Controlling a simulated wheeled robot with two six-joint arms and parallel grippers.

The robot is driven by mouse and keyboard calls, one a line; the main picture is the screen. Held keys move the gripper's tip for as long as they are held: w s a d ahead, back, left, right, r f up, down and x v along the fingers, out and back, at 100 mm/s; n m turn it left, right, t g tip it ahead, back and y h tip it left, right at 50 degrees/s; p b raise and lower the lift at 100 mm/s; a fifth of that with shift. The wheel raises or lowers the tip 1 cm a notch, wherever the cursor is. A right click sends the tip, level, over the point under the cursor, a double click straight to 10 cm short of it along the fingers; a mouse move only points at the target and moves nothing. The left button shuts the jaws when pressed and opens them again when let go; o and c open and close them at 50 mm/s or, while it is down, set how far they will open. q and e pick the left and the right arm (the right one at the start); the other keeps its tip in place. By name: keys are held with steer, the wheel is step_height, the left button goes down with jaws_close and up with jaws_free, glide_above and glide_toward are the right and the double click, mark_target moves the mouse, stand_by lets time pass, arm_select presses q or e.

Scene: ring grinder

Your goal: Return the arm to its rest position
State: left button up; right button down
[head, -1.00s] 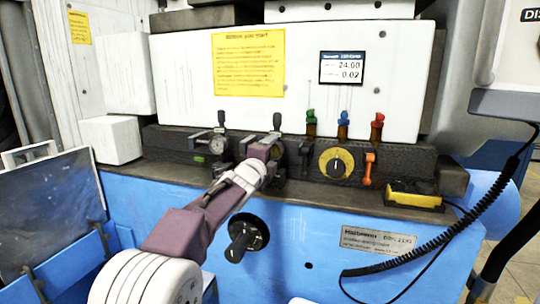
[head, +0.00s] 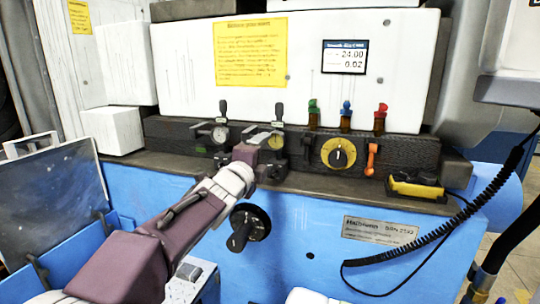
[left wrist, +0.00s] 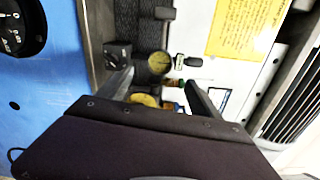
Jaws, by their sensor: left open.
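My left arm comes in from the lower left of the head view. Its gripper (head: 258,160) is in front of the dark panel strip, just below the right one of two dial gauges (head: 270,140). I cannot tell from the head view how far it is from the panel. In the left wrist view the two fingers (left wrist: 160,92) stand apart with nothing seen between them but the panel behind, including a yellow dial (left wrist: 145,100). A gauge (left wrist: 160,62) shows beyond the fingers. My right gripper is not in view.
The panel has a yellow rotary dial (head: 338,153), an orange lever (head: 372,160) and red, blue and green knobs. A black knob (head: 248,228) sticks out of the blue front below my left gripper. A coiled black cable (head: 440,233) hangs at the right.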

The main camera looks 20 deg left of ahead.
arm_select(q)
steer(key=shift+d, duration=0.15)
steer(key=s+d+f+n+g, duration=0.1)
steer(key=s+f+n+g, duration=0.2)
steer(key=f, duration=0.7)
steer(key=s+f+n+g, duration=0.2)
steer(key=s+f+g, duration=0.1)
steer(key=f, duration=0.6)
steer(key=s+d+f+n+g, duration=0.1)
steer(key=s+f+n+g, duration=0.2)
steer(key=f, duration=0.7)
steer(key=s+f+n+g, duration=0.4)
steer(key=s+f+n, duration=0.25)
steer(key=s, duration=0.35)
steer(key=s+f+n+g, duration=0.45)
steer(key=s+f, duration=0.25)
steer(key=s, duration=0.2)
step_height(320, 180, up, 33)
steer(key=n+p, duration=0.1)
steer(key=p, duration=3.1)
steer(key=shift+s+d+t+p, duration=0.2)
steer(key=shift+t+p, duration=0.15)
steer(key=shift+r, duration=0.1)
